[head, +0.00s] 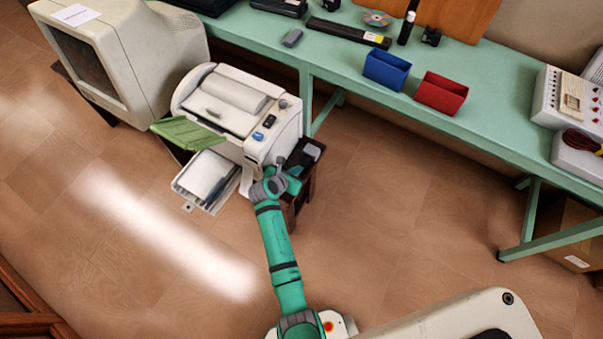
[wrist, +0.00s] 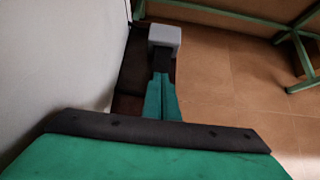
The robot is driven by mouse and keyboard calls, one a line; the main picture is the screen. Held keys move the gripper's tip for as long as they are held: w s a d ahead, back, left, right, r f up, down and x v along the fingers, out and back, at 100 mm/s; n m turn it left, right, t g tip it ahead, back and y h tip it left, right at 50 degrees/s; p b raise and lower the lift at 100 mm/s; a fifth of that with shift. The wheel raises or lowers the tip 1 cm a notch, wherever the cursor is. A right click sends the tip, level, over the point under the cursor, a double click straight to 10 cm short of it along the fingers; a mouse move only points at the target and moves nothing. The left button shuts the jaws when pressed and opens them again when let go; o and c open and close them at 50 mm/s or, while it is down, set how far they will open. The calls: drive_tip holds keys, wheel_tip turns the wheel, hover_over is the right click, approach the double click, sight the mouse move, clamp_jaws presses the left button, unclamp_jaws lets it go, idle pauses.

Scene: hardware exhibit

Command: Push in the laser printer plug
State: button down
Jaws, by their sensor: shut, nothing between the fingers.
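The laser printer (head: 258,150) is a bulky off-white machine on the floor side of the green bench. In the wrist view its pale side wall (wrist: 60,60) fills the left. A light grey block (wrist: 165,37), which may be the plug, stands just beyond my fingertips. I cannot tell whether the fingers touch it, nor how deep it sits. My gripper (wrist: 161,82) has its green fingers together with nothing between them. In the head view my gripper (head: 283,172) is at the printer's right side, partly hidden by my wrist.
A dark small stand (head: 304,185) is beside the printer, close to my gripper. A green flap (head: 187,132) and paper tray (head: 207,180) stick out on the printer's left. The green bench (head: 340,62) runs behind, with blue and red bins.

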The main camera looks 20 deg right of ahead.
drive_tip(key=shift+w+d+r, duration=0.15)
drive_tip(key=shift+w+d, duration=0.05)
drive_tip(key=shift+w, duration=0.1)
drive_tip(key=shift+s+a, duration=0.1)
drive_tip(key=shift+a, duration=0.25)
drive_tip(key=s+a, duration=0.3)
drive_tip(key=shift+a, duration=0.15)
drive_tip(key=v, duration=0.9)
drive_tip(key=shift+s+r, duration=0.2)
